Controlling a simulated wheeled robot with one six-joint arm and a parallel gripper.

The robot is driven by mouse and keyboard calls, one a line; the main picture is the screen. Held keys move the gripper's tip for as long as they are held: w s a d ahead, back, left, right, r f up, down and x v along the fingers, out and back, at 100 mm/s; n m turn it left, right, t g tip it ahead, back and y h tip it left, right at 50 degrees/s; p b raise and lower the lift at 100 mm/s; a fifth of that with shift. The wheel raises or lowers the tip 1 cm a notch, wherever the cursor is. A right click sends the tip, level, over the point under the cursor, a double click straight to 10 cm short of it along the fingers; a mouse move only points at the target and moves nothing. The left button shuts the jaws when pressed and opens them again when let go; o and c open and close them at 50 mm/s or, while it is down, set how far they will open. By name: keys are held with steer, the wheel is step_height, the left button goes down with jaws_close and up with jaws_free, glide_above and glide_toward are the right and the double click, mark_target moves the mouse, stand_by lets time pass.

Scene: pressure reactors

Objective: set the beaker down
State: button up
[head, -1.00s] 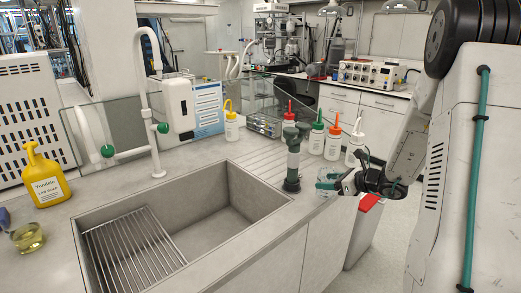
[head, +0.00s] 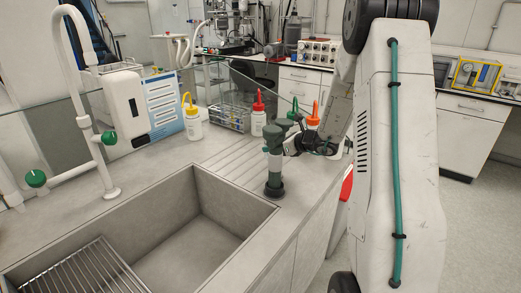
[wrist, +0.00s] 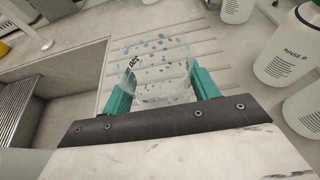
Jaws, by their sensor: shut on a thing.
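The beaker (wrist: 158,68) is clear glass with blue spots or drops and a dark "250"-like mark, seen in the wrist view. My gripper (wrist: 162,88) is shut on it, with one teal finger on each side. The grooved counter (wrist: 90,70) beside the sink lies under it; I cannot tell whether the beaker touches the counter. In the head view my gripper (head: 292,145) is partly hidden behind a green tap-like fixture, and the beaker cannot be made out there.
The green fixture (head: 274,165) stands upright at the sink's corner. The sink (head: 190,235) is at the front left. Wash bottles with red (head: 258,118) and orange (head: 312,120) caps stand close behind my gripper; white bottles (wrist: 290,55) are at the right in the wrist view. A glass panel (head: 230,75) runs behind.

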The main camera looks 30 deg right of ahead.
steer(key=w, duration=0.4)
steer(key=w+a, duration=0.1)
steer(key=w, duration=0.1)
steer(key=shift+w+f, duration=0.15)
steer(key=shift+f, duration=1.9)
steer(key=shift+f, duration=0.1)
steer(key=o, duration=1.1)
steer(key=shift+f, duration=0.1)
steer(key=shift+c, duration=0.2)
steer(key=shift+r, duration=0.2)
steer(key=v, duration=1.2)
steer(key=shift+a, duration=0.15)
